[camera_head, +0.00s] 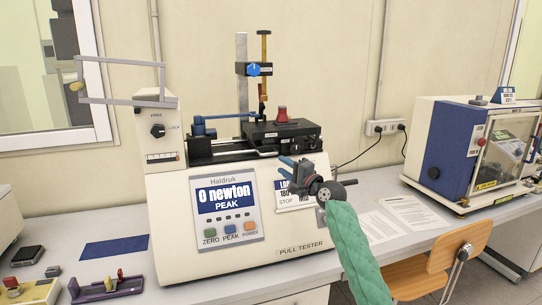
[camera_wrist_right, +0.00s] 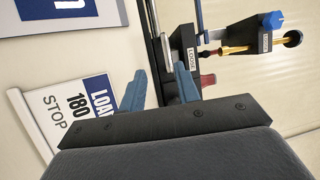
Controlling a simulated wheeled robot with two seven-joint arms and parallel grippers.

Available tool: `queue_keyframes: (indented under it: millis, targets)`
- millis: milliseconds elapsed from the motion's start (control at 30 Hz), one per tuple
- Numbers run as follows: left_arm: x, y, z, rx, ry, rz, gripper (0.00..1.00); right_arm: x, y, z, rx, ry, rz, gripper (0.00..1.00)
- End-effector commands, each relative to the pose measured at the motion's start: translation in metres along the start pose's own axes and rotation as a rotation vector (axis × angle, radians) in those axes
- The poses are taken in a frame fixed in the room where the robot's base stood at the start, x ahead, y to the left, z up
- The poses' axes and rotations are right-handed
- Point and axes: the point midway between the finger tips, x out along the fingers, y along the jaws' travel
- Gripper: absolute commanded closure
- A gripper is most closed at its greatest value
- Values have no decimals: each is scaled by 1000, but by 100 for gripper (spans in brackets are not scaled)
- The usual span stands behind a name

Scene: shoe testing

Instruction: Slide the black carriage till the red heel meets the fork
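The black carriage (camera_head: 300,130) sits on the rail on top of the pull tester. My right gripper (camera_head: 288,167) is in front of the tester, below the carriage. Its blue fingers (camera_wrist_right: 160,88) are apart, with nothing seen between them. My left gripper is not in view.
The tester's display (camera_head: 225,195) reads 0 newton, peak. A load card (camera_head: 290,193) is close behind my right gripper. A thin grey frame (camera_head: 125,100) projects at the upper left. A chair (camera_head: 430,265) stands at right.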

Motion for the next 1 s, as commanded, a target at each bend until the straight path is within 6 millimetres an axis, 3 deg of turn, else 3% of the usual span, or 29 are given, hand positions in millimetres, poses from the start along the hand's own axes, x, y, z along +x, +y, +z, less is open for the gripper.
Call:
queue_keyframes:
  millis: [233,333,733,1000]
  targets:
    - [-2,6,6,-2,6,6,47,12,-12,-3,19,-1,-16,68]
    - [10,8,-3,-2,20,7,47,23,-13,-4,18,0,-17,68]
    - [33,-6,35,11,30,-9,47,70,-13,-3,17,-1,-15,68]
    - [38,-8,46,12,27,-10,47,82,-10,-3,16,0,-14,68]
